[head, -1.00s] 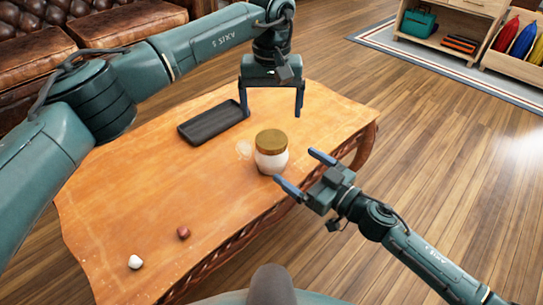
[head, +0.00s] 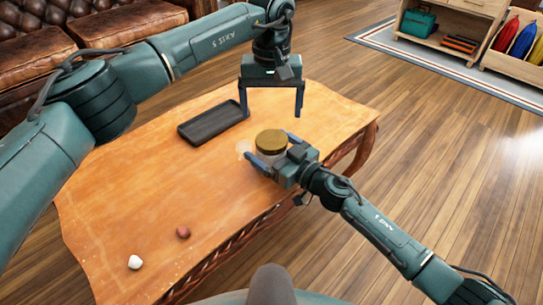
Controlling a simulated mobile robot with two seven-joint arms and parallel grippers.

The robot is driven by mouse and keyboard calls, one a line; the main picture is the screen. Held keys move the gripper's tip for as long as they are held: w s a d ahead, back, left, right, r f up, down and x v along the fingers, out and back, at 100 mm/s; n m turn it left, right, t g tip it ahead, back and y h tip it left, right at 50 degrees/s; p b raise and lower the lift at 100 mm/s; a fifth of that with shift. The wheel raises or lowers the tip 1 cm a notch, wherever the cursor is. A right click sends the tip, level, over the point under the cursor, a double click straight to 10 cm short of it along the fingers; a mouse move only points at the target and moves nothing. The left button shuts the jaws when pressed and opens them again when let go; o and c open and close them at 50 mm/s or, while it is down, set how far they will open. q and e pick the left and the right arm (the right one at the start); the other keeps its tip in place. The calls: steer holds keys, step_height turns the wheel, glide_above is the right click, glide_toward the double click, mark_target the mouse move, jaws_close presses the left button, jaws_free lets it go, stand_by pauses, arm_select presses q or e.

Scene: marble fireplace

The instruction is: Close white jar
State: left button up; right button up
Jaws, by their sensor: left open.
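The white jar (head: 266,156) stands upright on the wooden table, with a gold-brown lid (head: 271,141) resting on its top. I cannot tell whether the lid is screwed tight. My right gripper (head: 270,146) is at the jar from the front right, its fingers spread on either side of the body below the lid. It hides much of the jar's lower right side, and contact is not clear. My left gripper (head: 271,113) is open and empty, pointing down above and behind the jar.
The table (head: 130,215) also holds a black tray (head: 212,123), a faint clear round item (head: 244,148) left of the jar, a white ball (head: 135,262) and a reddish-brown piece (head: 183,232). A leather sofa (head: 30,65) is behind. The table's left part is mostly clear.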

steer(key=c, duration=1.5)
arm_select(q)
steer(key=shift+n, duration=0.6)
arm_select(e)
steer(key=shift+c, duration=1.4)
arm_select(q)
steer(key=shift+n, duration=0.7)
arm_select(e)
steer(key=shift+c, duration=0.4)
arm_select(q)
steer(key=n, duration=1.2)
steer(key=shift+n, duration=0.3)
steer(key=n, duration=1)
steer(key=shift+n, duration=0.4)
steer(key=n, duration=0.8)
steer(key=shift+n, duration=0.3)
steer(key=n, duration=1)
steer(key=shift+f, duration=0.1)
